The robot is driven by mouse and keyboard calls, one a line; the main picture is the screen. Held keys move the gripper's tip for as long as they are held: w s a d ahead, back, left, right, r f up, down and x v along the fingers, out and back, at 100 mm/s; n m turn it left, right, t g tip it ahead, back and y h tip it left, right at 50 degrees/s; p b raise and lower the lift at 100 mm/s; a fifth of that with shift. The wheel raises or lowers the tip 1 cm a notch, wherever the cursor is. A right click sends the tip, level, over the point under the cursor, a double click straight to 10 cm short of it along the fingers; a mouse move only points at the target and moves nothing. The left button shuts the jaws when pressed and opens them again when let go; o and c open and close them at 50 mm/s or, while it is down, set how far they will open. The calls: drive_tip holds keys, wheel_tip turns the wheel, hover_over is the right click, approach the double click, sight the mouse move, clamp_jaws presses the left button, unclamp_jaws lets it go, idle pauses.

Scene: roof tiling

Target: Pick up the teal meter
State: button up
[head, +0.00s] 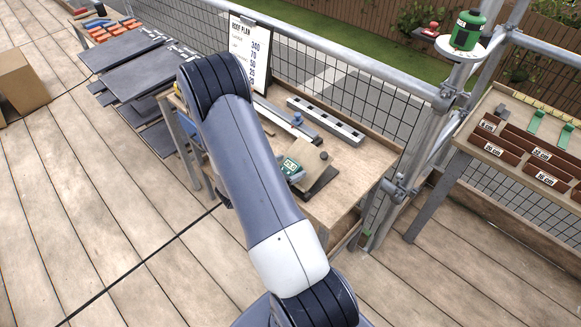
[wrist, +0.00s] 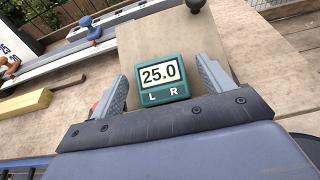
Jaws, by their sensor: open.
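The teal meter (wrist: 162,82) shows in the wrist view, with a pale display reading 25.0 and the letters L and R below it. It rests on or against a tan board (wrist: 170,40) on the workbench. In the head view the meter (head: 291,168) is beside my arm. My gripper (wrist: 165,85) is open, with one finger on each side of the meter. Both fingers look apart from it. In the head view my arm hides the gripper.
A wooden workbench (head: 335,205) bears a long grey rail (head: 325,121) and a blue-knobbed tool (head: 297,118). A roof plan board (head: 249,50) stands behind. Dark slates (head: 130,70) lie at left. A scaffold post rises at right. A yellow wood block (wrist: 26,104) lies left of my gripper.

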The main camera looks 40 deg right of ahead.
drive_tip(key=shift+c, duration=0.6)
drive_tip(key=c, duration=1.1)
drive_tip(key=shift+r, duration=0.1)
